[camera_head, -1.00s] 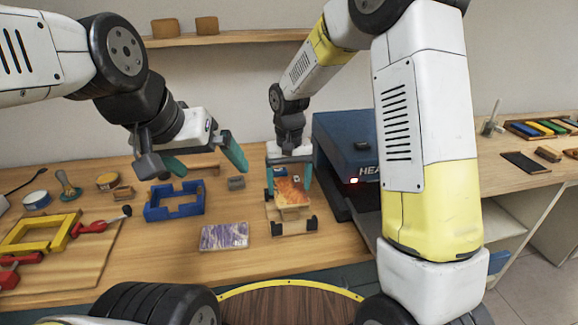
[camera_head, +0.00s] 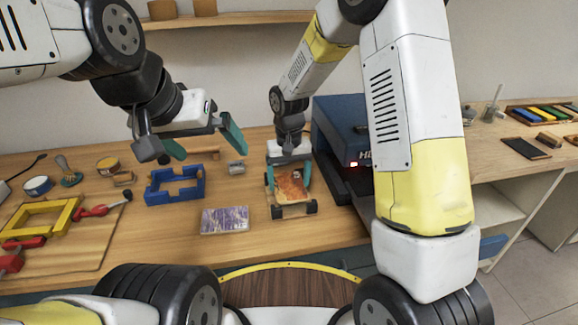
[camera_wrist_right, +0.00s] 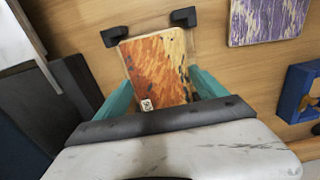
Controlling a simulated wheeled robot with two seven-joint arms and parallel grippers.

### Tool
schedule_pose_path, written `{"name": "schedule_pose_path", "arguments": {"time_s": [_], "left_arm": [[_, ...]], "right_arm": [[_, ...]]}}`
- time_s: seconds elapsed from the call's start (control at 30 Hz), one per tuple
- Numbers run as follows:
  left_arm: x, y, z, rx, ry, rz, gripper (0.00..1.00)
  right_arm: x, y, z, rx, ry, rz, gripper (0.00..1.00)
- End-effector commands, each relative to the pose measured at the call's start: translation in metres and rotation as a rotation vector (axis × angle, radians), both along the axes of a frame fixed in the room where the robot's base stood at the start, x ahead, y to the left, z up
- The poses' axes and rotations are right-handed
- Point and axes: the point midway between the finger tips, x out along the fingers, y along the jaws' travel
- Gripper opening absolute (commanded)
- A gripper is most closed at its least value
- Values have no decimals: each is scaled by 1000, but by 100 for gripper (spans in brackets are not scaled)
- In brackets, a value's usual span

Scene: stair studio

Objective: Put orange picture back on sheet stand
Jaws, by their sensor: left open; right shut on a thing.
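The orange picture (camera_head: 290,187) is a small flat sheet with dark specks. It also shows in the right wrist view (camera_wrist_right: 158,70), with a small printed square at one corner. My right gripper (camera_head: 289,183) is shut on it, with its teal fingers at the picture's two sides. The sheet stand (camera_head: 293,211) is a wooden base with black corner brackets; the picture is over it, its near edge close to the brackets. I cannot tell whether the picture rests on the stand. My left gripper (camera_head: 206,146) is open and empty above the table, left of the stand.
A purple-streaked picture (camera_head: 225,220) lies left of the stand. A blue frame (camera_head: 175,185) and a small grey block (camera_head: 237,167) lie behind it. A blue heat press (camera_head: 342,132) stands close on the right. A yellow frame (camera_head: 38,222) lies far left.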

Motion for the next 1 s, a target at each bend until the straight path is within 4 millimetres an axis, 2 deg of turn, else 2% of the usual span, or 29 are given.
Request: {"name": "schedule_pose_path", "arguments": {"time_s": [0.67,0.7,0.77,1.0], "left_arm": [[0,0,0,0,0,0,100],[0,0,0,0,0,0,100],[0,0,0,0,0,0,100],[0,0,0,0,0,0,100]], "right_arm": [[0,0,-4,0,0,0,40],[0,0,-4,0,0,0,87],[0,0,-4,0,0,0,99],[0,0,-4,0,0,0,100]]}}
